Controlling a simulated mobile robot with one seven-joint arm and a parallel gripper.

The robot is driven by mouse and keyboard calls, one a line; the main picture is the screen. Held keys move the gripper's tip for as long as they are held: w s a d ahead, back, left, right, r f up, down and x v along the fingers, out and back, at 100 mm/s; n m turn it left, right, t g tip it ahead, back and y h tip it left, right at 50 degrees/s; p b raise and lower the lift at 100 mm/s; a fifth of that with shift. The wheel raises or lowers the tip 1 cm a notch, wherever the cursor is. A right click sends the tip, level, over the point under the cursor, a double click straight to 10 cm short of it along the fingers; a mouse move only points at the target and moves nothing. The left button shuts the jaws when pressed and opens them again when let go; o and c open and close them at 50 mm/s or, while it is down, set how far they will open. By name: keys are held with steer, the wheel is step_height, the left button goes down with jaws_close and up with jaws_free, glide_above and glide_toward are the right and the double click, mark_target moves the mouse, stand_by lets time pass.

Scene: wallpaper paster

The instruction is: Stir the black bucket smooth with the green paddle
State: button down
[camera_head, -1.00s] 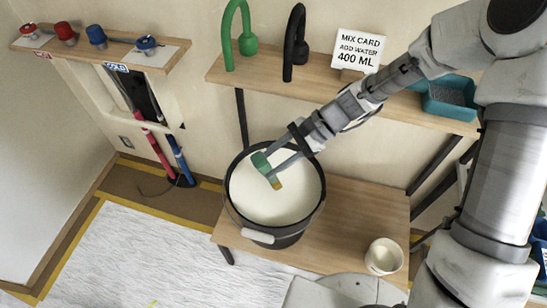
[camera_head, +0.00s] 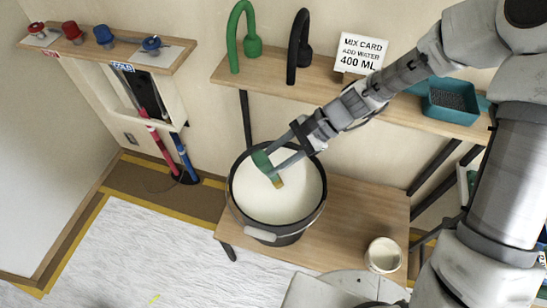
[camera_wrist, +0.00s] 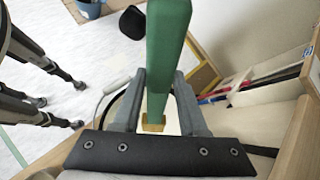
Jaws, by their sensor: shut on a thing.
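The black bucket (camera_head: 234,208) stands on a low wooden bench in the head view. It holds a smooth-looking, pale cream mix (camera_head: 270,205). My gripper (camera_head: 280,160) reaches over the bucket's back part from the upper right. It is shut on the green paddle (camera_head: 262,161), which is tilted, with a yellowish end (camera_head: 278,182) over the mix. I cannot tell whether that end touches the mix. In the wrist view the green paddle (camera_wrist: 166,45) runs between the two grey fingers.
A small pale cup (camera_head: 383,256) stands on the bench (camera_head: 345,225) right of the bucket. The shelf behind holds green (camera_head: 236,45) and black (camera_head: 299,50) hooked spouts, a mix card (camera_head: 360,52) and a teal tray (camera_head: 452,103). A white sheet (camera_head: 130,250) covers the floor at left.

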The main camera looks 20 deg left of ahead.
steer(key=shift+r+p, duration=1.95)
steer(key=shift+r, duration=0.6)
